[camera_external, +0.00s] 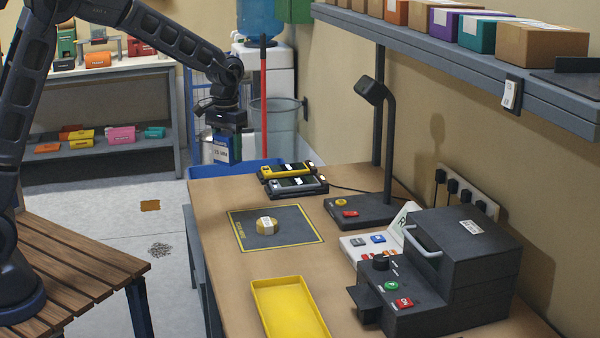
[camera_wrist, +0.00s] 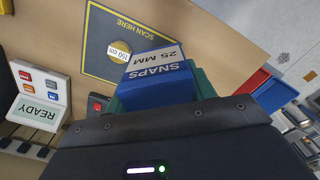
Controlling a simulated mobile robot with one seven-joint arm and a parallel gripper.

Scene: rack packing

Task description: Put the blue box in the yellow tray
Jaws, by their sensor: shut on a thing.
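The blue box (camera_external: 221,151) hangs in the air in my gripper (camera_external: 225,132), beyond the far left edge of the wooden table in the external view. In the wrist view the blue box (camera_wrist: 160,75), labelled "SNAPS 25 MM", sits between green finger parts of my gripper (camera_wrist: 165,92). My gripper is shut on it. The yellow tray (camera_external: 290,310) lies on the near part of the table, empty as far as it shows.
A scan mat (camera_external: 280,239) bears a round yellow, white-labelled item (camera_external: 266,226). A lamp (camera_external: 372,150), two handheld devices (camera_external: 292,178), a READY panel (camera_external: 370,243) and a dark machine (camera_external: 450,270) stand on the table. A boxed shelf (camera_external: 430,52) overhangs the right side.

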